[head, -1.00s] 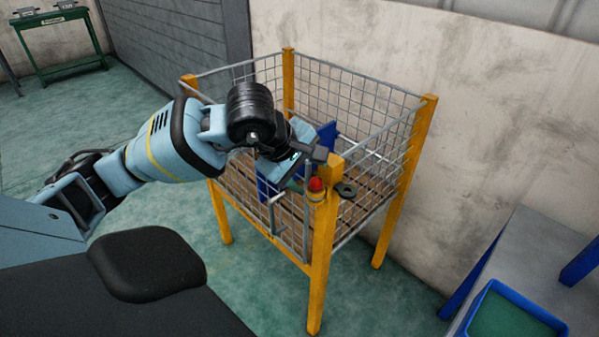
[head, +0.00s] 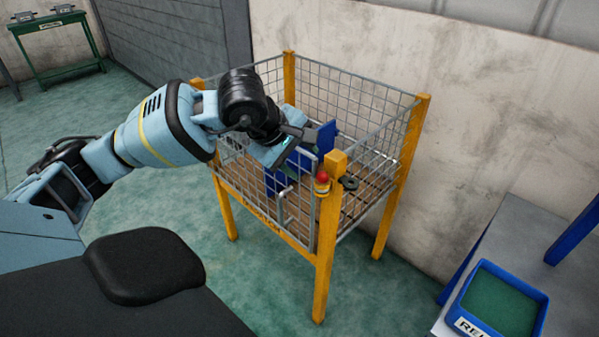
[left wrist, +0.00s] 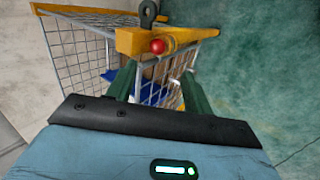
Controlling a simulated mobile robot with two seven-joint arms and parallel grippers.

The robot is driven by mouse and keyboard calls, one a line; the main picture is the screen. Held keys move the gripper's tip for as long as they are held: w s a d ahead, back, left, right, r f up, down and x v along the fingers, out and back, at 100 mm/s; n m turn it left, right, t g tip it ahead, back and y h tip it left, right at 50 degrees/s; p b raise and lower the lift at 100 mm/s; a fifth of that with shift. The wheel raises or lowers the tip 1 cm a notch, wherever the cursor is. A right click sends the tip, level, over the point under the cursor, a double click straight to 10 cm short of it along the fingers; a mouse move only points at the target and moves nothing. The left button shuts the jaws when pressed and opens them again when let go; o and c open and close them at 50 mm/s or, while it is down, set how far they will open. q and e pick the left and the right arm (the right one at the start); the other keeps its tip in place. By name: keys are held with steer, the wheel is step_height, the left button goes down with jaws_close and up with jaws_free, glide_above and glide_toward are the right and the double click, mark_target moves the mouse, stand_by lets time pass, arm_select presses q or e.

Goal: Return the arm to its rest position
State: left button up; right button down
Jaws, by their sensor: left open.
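My left arm reaches in from the left in the head view. My left gripper (head: 302,140) is over the near-left side of the wire cage (head: 365,103). In the left wrist view its two green fingers (left wrist: 158,84) stand apart, with cage mesh showing between them and nothing visibly held. A blue part (head: 327,137) is inside the cage, partly hidden by the gripper; a bit of blue also shows in the left wrist view (left wrist: 118,76). My right gripper is in neither view.
The near yellow post (head: 328,240) carries a red knob (head: 322,177), close to the gripper; a black ring (head: 349,183) is beside it. A blue bin (head: 501,302) sits on a grey table at right. A green table (head: 57,47) is far left. Open floor lies left of the cage.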

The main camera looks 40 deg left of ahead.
arm_select(q)
steer(key=shift+r+t, duration=0.3)
steer(key=shift+r, duration=0.8)
